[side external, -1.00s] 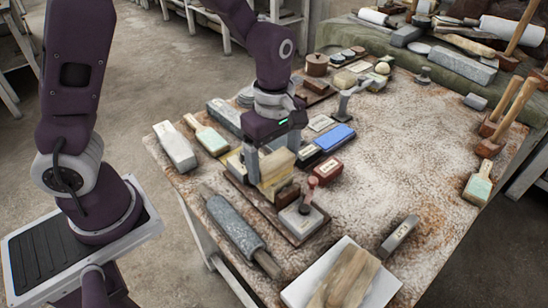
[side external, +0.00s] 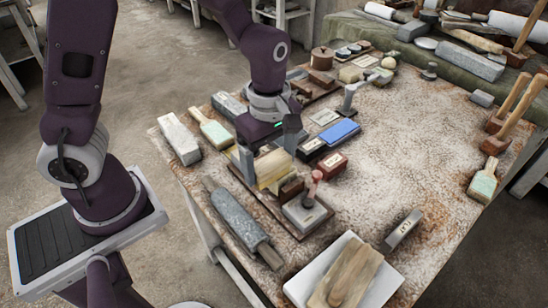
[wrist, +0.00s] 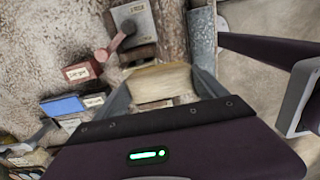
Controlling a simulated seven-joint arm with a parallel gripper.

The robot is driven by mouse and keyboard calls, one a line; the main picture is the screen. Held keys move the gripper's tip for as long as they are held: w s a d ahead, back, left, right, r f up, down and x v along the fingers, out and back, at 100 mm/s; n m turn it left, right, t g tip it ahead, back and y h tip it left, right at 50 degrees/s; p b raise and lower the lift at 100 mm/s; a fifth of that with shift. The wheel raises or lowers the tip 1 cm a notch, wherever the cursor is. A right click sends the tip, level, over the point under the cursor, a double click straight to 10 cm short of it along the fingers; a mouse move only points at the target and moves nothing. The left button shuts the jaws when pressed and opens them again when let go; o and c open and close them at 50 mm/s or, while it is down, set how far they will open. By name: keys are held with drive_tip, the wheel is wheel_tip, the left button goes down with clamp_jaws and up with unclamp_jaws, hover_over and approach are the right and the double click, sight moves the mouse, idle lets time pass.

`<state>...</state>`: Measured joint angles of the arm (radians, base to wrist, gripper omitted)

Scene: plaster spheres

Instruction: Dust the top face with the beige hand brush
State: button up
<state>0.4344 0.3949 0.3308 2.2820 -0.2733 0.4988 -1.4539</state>
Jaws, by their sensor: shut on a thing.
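My gripper (side external: 267,163) is over the near left part of the worktable, with one finger on each side of a beige block-shaped thing, which looks like the beige hand brush (side external: 275,170). It is shut on this brush. In the wrist view the brush (wrist: 160,83) spans the space between the two fingers. Its underside is hidden, so I cannot tell whether it touches what is below. I cannot make out for certain which surface is the top face; a pale slab (side external: 330,258) with a wooden piece (side external: 345,273) on it lies at the near edge.
A grey block with a red-knobbed handle (side external: 307,210) and a small red box (side external: 331,165) stand close to the gripper. A blue block (side external: 340,131) lies behind. The table's middle right is clear.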

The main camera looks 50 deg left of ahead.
sight(287, 152)
drive_tip(key=shift+w, duration=2.2)
drive_tip(key=shift+s, duration=2.2)
drive_tip(key=shift+w, duration=2.25)
drive_tip(key=shift+s+r, duration=0.4)
drive_tip(key=shift+s, duration=0.2)
drive_tip(key=shift+s+r, duration=0.35)
drive_tip(key=shift+s, duration=0.2)
drive_tip(key=shift+r, duration=0.1)
